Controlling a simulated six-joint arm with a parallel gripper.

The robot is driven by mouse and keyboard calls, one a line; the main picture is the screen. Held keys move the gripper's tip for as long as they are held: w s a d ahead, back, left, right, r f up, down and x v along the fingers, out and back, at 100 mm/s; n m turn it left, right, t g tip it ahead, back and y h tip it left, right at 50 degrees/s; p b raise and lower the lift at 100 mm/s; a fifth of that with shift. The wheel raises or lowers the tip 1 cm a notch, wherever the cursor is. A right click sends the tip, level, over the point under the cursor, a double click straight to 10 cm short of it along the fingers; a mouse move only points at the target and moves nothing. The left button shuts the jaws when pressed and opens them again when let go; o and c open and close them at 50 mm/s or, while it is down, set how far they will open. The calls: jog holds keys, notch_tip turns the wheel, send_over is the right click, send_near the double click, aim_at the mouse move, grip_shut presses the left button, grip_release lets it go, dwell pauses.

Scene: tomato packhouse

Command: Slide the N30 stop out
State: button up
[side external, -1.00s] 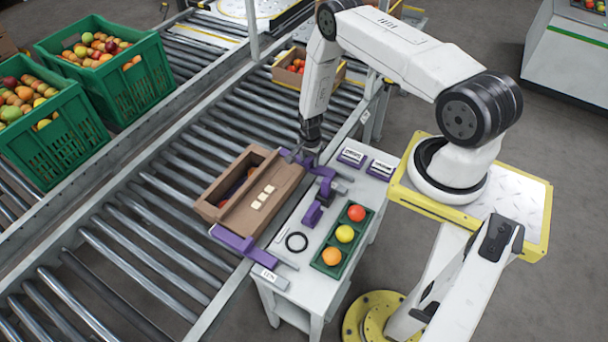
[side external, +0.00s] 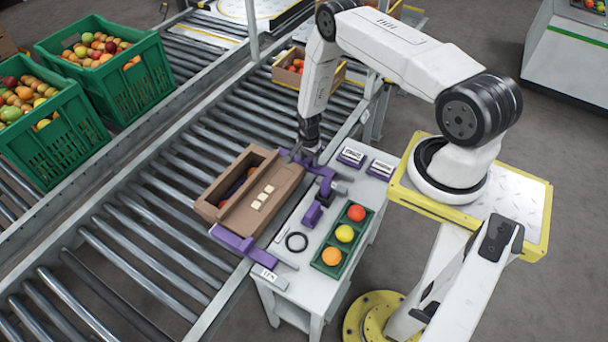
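A purple stop (side external: 326,177) sits at the far end of a brown carton (side external: 212,212) on the roller conveyor. A second purple stop (side external: 232,239) lies at the carton's near end, with a white label (side external: 269,276) on the table side. I cannot read the label surely, so I cannot tell which stop is N30. My gripper (side external: 307,158) points down at the carton's far corner, beside or on the far stop. Its fingers are too small and dark to show whether they are open, or whether they touch the stop.
A white side table (side external: 328,205) holds a green tray (side external: 319,265) with red, yellow and orange fruit, a black ring (side external: 297,242) and two labelled purple blocks (side external: 351,157). Green crates (side external: 125,88) of fruit stand at the back left. Rollers left of the carton are clear.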

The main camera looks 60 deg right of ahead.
aim_at(309, 158)
jog(key=shift+s+a+f, duration=0.15)
jog(key=shift+s, duration=0.15)
jog(key=shift+w+r, duration=0.15)
jog(key=shift+r, duration=2.05)
jog(key=shift+r, duration=0.1)
notch_tip(309, 158, up, 7)
dwell(0.3)
